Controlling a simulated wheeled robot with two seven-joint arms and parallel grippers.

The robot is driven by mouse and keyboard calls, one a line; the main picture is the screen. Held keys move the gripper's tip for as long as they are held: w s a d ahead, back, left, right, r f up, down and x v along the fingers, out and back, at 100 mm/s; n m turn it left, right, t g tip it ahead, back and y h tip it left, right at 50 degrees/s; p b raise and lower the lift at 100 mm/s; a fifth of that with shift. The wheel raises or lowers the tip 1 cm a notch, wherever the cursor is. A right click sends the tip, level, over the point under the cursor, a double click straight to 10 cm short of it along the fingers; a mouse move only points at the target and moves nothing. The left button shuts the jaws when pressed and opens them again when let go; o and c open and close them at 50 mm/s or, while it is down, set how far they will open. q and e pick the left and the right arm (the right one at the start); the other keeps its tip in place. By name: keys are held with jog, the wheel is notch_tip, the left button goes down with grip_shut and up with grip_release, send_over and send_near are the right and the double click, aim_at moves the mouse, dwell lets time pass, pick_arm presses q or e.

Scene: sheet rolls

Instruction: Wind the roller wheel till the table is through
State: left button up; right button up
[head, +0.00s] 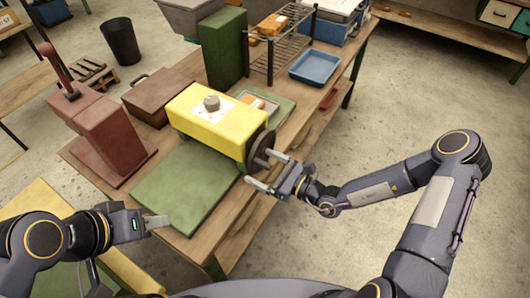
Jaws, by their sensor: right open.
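A red-brown lever machine (103,133) stands left, with a brown case (158,97) behind it. A tall green block (224,47), a dark wire rack (282,48) and a blue tray (315,67) stand behind the press. Open floor lies right of the bench (240,215).

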jog(key=shift+d, duration=0.2)
dwell(0.3)
jog(key=shift+s+d, duration=0.1)
jog(key=shift+d, duration=0.15)
jog(key=v, duration=0.8)
jog(key=shift+p, duration=0.35)
jog(key=shift+s, duration=0.15)
